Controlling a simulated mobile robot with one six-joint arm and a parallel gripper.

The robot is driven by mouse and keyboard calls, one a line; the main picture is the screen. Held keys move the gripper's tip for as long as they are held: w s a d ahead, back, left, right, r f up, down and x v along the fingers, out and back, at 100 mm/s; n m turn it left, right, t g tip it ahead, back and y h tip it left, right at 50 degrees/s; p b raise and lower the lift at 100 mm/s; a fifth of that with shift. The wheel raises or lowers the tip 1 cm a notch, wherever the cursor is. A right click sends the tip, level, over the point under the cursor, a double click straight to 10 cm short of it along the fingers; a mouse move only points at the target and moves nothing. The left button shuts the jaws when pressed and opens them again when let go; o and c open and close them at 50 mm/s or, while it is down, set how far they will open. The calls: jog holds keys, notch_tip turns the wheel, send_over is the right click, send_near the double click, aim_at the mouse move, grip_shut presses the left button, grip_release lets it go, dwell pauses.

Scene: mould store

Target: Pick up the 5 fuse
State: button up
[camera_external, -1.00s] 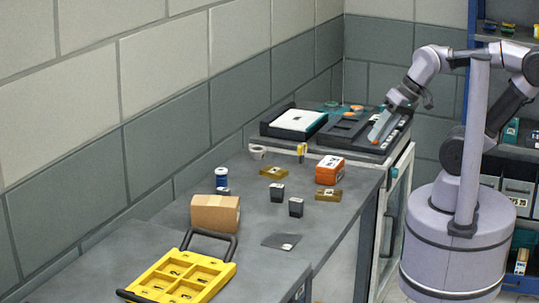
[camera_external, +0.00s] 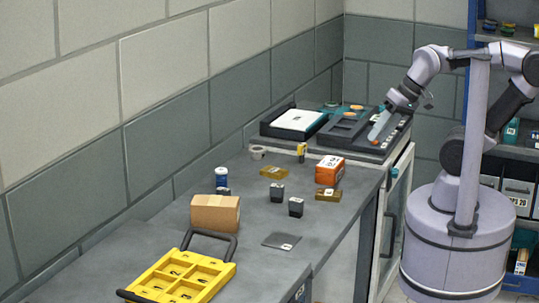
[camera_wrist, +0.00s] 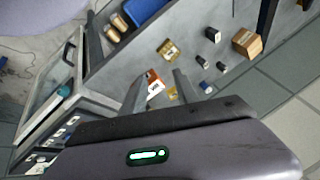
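My gripper (camera_external: 376,137) hangs over the dark tray (camera_external: 345,140) at the far end of the bench, pointing down. In the wrist view its two fingers stand well apart (camera_wrist: 159,78), open, with nothing between them that I can see held. I cannot tell which thing is the 5 fuse, as the labels are too small to read. Two small dark blocks with pale tops, one farther back (camera_external: 277,193) and one nearer (camera_external: 296,207), stand mid-bench, well away from my gripper. Small tan cylinders (camera_wrist: 115,22) lie in a dark tray in the wrist view.
An orange box (camera_external: 329,171), brown-yellow blocks (camera_external: 328,195), a blue can (camera_external: 221,178) and a cardboard box (camera_external: 214,213) stand on the bench. A yellow compartment tray (camera_external: 181,277) lies at the near end. A white-topped device (camera_external: 298,120) stands beside the dark tray.

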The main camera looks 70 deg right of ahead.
jog(key=o, duration=0.5)
jog(key=shift+r, duration=0.1)
jog(key=w+a+r+n+g+p, duration=0.2)
jog(key=w+a+r+n+p, duration=0.1)
jog(key=w+r+n+p, duration=0.15)
jog(key=n+g+h+p, duration=0.2)
jog(key=n+g+p, duration=0.25)
jog(key=n, duration=1.25)
send_over(296, 200)
jog(key=shift+t, duration=0.35)
jog(key=f, duration=1.3)
jog(key=shift+d+f, duration=0.25)
jog(key=shift+f, duration=0.15)
jog(key=f+b, duration=0.1)
jog(key=f, duration=0.2)
jog(key=f+b, duration=0.2)
jog(key=shift+a+f, duration=0.2)
jog(key=shift+f, duration=0.2)
jog(key=shift+r, duration=0.15)
